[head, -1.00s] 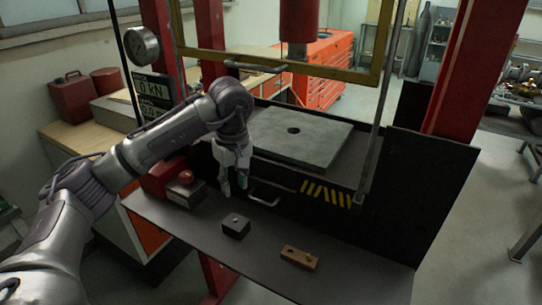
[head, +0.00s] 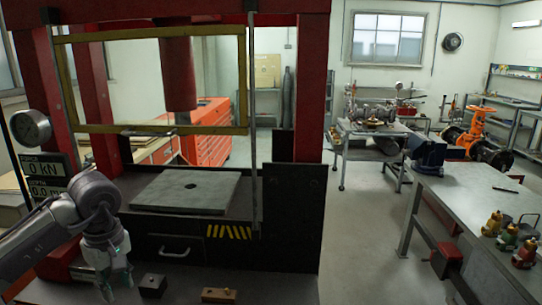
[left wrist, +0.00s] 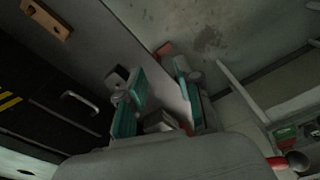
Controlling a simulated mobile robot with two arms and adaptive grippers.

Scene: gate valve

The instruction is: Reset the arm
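My left gripper (head: 113,288) hangs fingers-down at the lower left of the head view, over the press's front shelf. In the left wrist view its two teal-padded fingers (left wrist: 163,98) stand apart with nothing held between them. In the head view a small dark block (head: 152,286) is just right of the fingers, apart from them. A brown block with holes (head: 219,296) lies further right on the shelf; it also shows in the left wrist view (left wrist: 47,18). My right gripper is in neither view.
The press has a yellow guard frame (head: 150,129), a grey plate with a hole (head: 186,190) and a drawer handle (head: 174,250). A gauge (head: 31,128) is at left. A workbench (head: 462,200) with an orange valve (head: 474,128) beyond stands right. Floor between is clear.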

